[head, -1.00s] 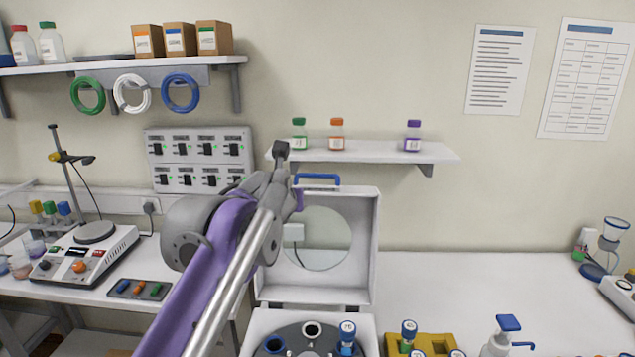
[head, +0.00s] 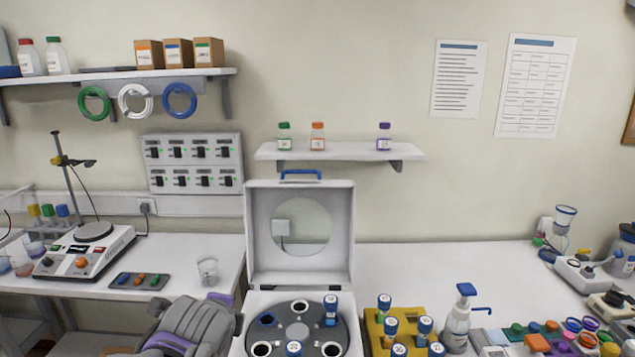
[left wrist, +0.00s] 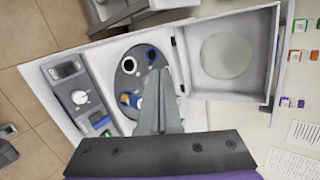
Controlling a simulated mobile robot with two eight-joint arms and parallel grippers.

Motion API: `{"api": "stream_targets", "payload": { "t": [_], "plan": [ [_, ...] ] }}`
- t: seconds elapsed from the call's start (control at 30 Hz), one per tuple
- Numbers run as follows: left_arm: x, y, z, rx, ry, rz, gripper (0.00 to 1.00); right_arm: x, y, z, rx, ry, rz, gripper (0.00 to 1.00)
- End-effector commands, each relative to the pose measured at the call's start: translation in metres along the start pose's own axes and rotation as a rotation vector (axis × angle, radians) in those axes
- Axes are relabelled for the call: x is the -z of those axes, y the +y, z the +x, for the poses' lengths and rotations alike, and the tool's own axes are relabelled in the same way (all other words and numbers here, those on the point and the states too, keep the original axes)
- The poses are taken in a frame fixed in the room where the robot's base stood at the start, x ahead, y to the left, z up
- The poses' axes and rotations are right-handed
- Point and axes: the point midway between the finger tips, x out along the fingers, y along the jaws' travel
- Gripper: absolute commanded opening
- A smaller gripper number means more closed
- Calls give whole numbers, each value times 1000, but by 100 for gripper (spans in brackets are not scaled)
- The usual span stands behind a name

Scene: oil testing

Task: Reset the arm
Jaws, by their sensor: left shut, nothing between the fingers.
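My left arm shows at the bottom left of the head view, in front of the left bench; its fingertips cannot be made out there. In the left wrist view my left gripper (left wrist: 160,78) is shut and empty, its fingers pointing over the centrifuge. The centrifuge lid (head: 345,240) stands open with a round window. Its grey rotor (head: 297,331) holds blue-capped vials (head: 331,310) in some wells, while other wells look empty. In the left wrist view the fingers hide part of the rotor (left wrist: 127,67). My right gripper is not in view.
A yellow rack (head: 374,335) of blue-capped vials and a pump bottle (head: 459,318) stand right of the centrifuge. A glass beaker (head: 208,271) and a hotplate stirrer (head: 84,250) are on the left bench. A wall shelf (head: 340,152) with small bottles is above.

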Motion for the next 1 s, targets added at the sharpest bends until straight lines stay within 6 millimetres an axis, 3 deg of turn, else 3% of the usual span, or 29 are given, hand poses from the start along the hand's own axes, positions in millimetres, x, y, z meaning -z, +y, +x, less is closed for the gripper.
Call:
{"api": "stream_targets", "payload": {
  "t": [0.03,0.3,0.4,0.5,0.67,1.0],
  "plan": [
    [-1,36,-1,-43,0,-171,0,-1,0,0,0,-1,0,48],
    [15,210,-9,-274,-69,-1104,0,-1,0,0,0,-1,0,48],
    [24,259,-14,-340,-116,-1366,0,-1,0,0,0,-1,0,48],
    [32,293,-17,-387,-157,-1546,0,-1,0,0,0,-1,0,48],
    [37,316,-20,-418,-190,-1672,0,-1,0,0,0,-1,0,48],
    [37,316,-20,-419,-192,-1680,0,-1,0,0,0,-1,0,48]
  ]
}}
